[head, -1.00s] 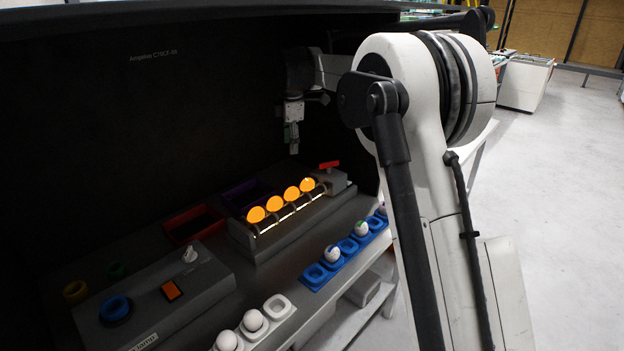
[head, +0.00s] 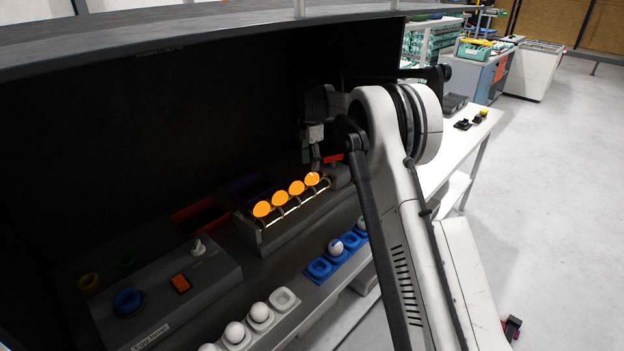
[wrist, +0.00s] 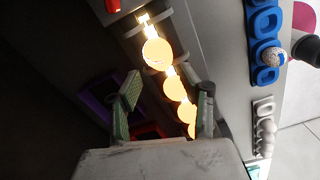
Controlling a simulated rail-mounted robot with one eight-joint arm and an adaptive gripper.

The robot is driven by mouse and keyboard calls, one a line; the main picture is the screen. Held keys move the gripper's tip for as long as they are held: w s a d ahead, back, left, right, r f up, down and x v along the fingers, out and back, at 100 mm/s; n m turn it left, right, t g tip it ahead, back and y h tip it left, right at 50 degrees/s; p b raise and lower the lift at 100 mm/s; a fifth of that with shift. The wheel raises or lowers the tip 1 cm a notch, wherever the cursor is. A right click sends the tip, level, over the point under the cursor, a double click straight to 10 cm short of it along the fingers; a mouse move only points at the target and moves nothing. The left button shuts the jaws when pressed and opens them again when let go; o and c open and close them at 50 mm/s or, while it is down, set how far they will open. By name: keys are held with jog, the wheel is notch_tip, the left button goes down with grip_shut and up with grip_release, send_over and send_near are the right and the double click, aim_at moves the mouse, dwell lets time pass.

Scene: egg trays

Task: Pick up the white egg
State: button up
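My gripper (head: 314,165) is just above the far right end of a row of glowing orange eggs (head: 280,203) on a lit candling rack (head: 262,238). In the wrist view its two fingers (wrist: 168,98) are spread apart, with glowing eggs (wrist: 157,53) showing beyond and between them. I see nothing held. Plain white eggs (head: 260,312) sit in a white tray (head: 284,299) at the front. The glow hides the lit eggs' shell colour.
A grey control box (head: 165,290) with an orange button stands left of the rack. A red bin (head: 200,215) and a purple bin (head: 250,188) lie behind the rack. A red-handled part (head: 334,159) is close to my gripper. My arm hides part of the blue tray.

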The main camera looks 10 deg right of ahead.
aim_at(312, 175)
jog(key=shift+w+d+f+p, duration=0.15)
jog(key=shift+f+p, duration=0.15)
jog(key=shift+f, duration=1.25)
jog(key=shift+w+d+f+p, duration=0.1)
jog(key=shift+f+p, duration=0.15)
jog(key=shift+f, duration=1.3)
jog(key=shift+c, duration=0.5)
jog(key=shift+c, duration=1.1)
jog(key=shift+r, duration=0.15)
